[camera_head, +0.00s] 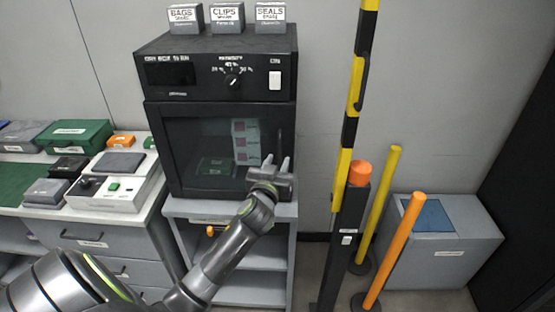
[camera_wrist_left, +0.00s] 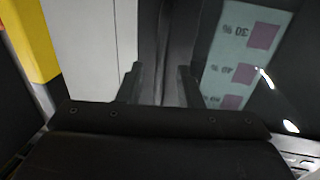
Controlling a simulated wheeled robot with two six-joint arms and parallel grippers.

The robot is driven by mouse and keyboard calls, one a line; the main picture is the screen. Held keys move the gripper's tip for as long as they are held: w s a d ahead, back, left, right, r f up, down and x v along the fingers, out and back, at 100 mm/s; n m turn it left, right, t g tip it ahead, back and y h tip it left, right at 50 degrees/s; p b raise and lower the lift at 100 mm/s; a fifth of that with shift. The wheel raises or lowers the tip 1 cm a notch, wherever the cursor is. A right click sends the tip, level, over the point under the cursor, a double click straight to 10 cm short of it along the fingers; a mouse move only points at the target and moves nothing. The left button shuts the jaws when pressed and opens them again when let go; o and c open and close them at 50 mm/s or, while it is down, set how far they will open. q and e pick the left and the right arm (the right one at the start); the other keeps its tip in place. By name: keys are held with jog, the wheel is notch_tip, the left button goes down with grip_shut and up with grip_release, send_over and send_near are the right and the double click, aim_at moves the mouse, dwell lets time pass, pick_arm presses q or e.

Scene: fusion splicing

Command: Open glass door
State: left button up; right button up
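The glass door (camera_head: 192,140) is dark, see-through and shut on the front of a black cabinet (camera_head: 152,65). Its slim dark vertical handle (camera_head: 279,142) is at the door's right edge. My left gripper (camera_head: 277,162) is in front of the lower part of the handle, with its fingers apart and pointing at the door. In the left wrist view the two fingers (camera_wrist_left: 160,78) stand apart, with a dark upright bar and the cabinet edge between them. I cannot tell whether they touch the handle. My right gripper is in neither view.
Three labelled boxes (camera_head: 228,17) stand on the cabinet, which rests on a grey stand (camera_head: 185,208). A black post (camera_head: 345,225) with an orange top and yellow and orange poles (camera_head: 393,250) stand close on the right. A bench (camera_head: 30,212) with devices is left.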

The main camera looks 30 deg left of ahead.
pick_arm(q)
jog(key=shift+w+a, duration=0.15)
jog(key=shift+w, duration=0.25)
grip_shut()
